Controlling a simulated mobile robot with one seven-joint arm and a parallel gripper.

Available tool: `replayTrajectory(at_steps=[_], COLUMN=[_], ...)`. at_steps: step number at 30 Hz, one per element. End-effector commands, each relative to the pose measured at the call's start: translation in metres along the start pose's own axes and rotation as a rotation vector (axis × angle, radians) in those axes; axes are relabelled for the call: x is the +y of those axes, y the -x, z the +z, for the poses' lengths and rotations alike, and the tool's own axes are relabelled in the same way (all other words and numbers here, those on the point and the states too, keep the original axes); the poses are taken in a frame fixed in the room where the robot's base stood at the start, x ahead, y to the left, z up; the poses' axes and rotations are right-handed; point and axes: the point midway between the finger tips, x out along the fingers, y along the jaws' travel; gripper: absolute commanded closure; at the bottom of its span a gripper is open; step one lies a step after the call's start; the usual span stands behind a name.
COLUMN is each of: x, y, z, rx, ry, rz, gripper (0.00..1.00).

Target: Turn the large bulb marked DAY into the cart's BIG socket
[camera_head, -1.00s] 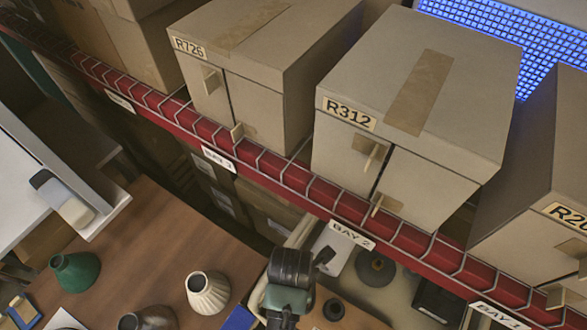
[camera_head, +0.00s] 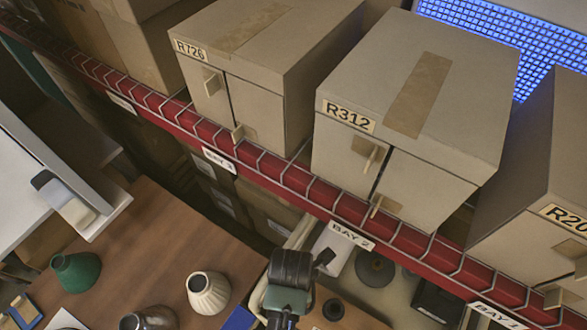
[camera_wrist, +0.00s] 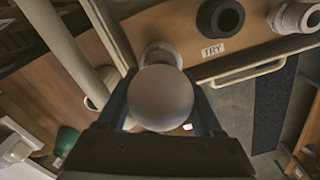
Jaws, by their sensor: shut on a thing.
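A large, pale, round bulb (camera_wrist: 160,97) fills the middle of the wrist view. My gripper (camera_wrist: 162,108) is shut on it, with a dark finger on each side. The bulb's base is hidden behind its globe, and no DAY mark shows. A white round fitting (camera_wrist: 160,52) stands just beyond the bulb on the wooden top, partly covered by it. I cannot tell whether the bulb touches or enters it, and no BIG label is readable. In the head view my dark wrist shows at the bottom middle, while the fingers and bulb are out of sight.
A black socket (camera_wrist: 222,17) sits by a TRY label (camera_wrist: 213,49) on the wooden top (camera_wrist: 185,25), with a white threaded fitting (camera_wrist: 294,17) to its right. A metal rail (camera_wrist: 245,74) runs along the edge. Vases, including a cream one (camera_head: 208,293), stand left of my arm.

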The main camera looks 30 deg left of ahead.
Motion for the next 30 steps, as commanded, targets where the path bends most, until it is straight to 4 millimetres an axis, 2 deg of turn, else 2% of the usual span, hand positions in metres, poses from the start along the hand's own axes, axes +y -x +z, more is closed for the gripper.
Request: replayTrajectory(at_steps=[13, 17, 26, 30], x=[-0.0015, -0.0011, -0.0011, -0.001], y=[-0.0049, -0.005, -0.0049, -0.005], z=[-0.002, -0.0022, -0.0021, -0.0014], rx=[0.005, 0.005, 0.006, 0.005], ry=[-0.514, -0.579, -0.591, -0.718], rz=[-0.012, -0.012, -0.012, -0.013], gripper=[0.72, 0.72, 0.72, 0.72])
